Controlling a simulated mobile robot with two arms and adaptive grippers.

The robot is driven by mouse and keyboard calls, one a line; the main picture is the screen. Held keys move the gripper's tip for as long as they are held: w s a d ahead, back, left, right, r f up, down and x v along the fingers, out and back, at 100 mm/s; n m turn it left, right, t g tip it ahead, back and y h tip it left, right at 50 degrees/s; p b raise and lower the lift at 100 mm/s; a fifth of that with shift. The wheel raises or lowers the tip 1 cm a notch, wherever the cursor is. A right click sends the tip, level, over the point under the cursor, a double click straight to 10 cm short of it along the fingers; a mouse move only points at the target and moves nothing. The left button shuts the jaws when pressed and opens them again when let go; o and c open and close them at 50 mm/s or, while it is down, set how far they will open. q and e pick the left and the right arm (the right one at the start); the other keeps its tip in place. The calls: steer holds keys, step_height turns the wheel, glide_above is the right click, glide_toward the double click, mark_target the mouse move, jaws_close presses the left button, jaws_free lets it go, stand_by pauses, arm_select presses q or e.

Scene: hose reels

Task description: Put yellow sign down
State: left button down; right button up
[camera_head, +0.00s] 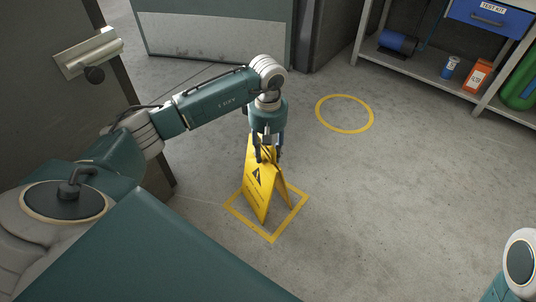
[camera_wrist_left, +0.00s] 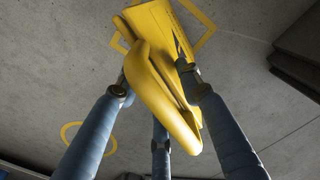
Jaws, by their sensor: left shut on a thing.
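The yellow sign (camera_head: 260,188) is a folding A-frame with a black warning triangle. It stands upright with its two panels spread, inside or just above the yellow square (camera_head: 271,238) marked on the floor; I cannot tell whether its feet touch the floor. My left gripper (camera_head: 266,152) points down and is shut on the sign's top edge. In the left wrist view the sign (camera_wrist_left: 160,85) lies between my gripper's fingers (camera_wrist_left: 160,95), and part of the square (camera_wrist_left: 205,22) shows beyond it. My right gripper is out of view.
A yellow circle (camera_head: 344,114) is marked on the floor behind and to the right, with nothing in it. A shelf (camera_head: 430,75) with a blue test kit bin (camera_head: 487,15), an orange box (camera_head: 477,76) and a green cylinder (camera_head: 522,82) stands at the back right. A door (camera_head: 60,110) is at left. The right-hand floor is clear.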

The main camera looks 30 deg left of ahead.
arm_select(q)
steer(key=shift+r, duration=0.1)
steer(key=c, duration=1.2)
jaws_free()
steer(key=shift+o, duration=0.2)
